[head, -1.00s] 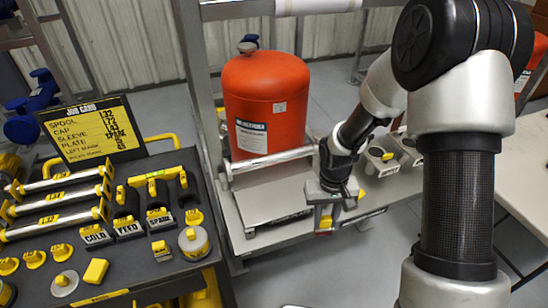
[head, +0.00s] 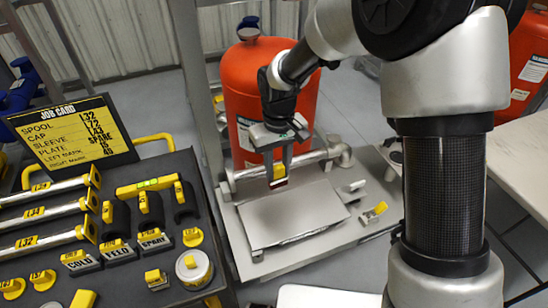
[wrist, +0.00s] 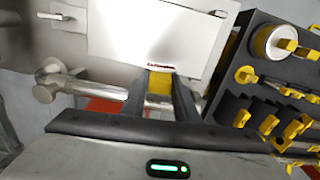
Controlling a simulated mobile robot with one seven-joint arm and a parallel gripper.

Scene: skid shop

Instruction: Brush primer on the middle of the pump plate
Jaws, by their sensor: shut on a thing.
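The pump plate (head: 300,215) is a flat, bare grey sheet lying on the pump skid, and it looks pale in the wrist view (wrist: 150,30). My gripper (head: 278,170) is shut on a small brush (head: 278,182) with a yellow handle and a dark red tip. The brush points down near the plate's back edge, in front of the pipe. In the wrist view the yellow handle (wrist: 160,82) sits between my fingers, with the red tip at the plate's near edge. I cannot tell whether the tip touches the plate. No primer patch shows on the plate.
A red tank (head: 240,100) stands behind the plate, with a silver pipe (head: 325,153) along its foot. A yellow-tagged block (head: 374,212) sits to the right. The dark tool cart (head: 120,280) at left holds spools, labelled blocks, a round tin (head: 194,268) and a job card (head: 72,133).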

